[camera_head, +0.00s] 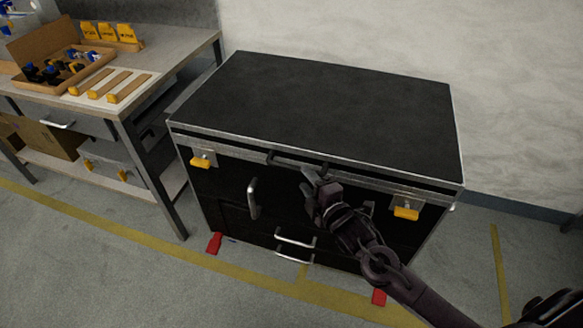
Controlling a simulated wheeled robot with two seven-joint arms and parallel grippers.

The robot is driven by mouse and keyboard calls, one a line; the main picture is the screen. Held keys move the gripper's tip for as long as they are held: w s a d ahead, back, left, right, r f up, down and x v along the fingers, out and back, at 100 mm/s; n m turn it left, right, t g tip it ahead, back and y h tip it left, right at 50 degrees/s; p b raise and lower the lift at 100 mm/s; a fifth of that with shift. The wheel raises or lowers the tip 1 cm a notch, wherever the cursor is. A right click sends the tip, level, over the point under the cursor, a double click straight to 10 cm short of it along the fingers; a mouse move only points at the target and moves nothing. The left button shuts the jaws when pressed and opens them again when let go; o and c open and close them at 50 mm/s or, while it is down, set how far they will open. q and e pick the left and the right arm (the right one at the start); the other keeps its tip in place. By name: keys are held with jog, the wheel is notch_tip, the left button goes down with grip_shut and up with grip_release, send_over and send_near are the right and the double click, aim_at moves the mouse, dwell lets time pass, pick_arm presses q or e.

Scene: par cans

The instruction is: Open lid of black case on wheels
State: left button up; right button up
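The black case (330,105) with silver edges stands in the middle of the head view. Its flat black lid covers the top, and a thin dark band shows under the lid's front edge. A dark bar handle (290,161) sits at the front centre of the lid edge. Yellow latches sit at the front left (201,162) and front right (406,213). My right gripper (314,178) is at the front, its fingertips at the right end of the bar handle. Whether it grips the handle is unclear. My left gripper is out of view.
A workbench (185,45) with a cardboard box (28,42) of small items and yellow-tipped pieces stands at the left. A pale wall (520,100) is behind the case. Red wheel parts (214,243) show at the case's base. Grey floor with yellow lines lies in front.

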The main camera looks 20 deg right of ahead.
aim_at(299, 172)
jog(key=x, duration=0.6)
jog(key=shift+c, duration=0.4)
grip_shut()
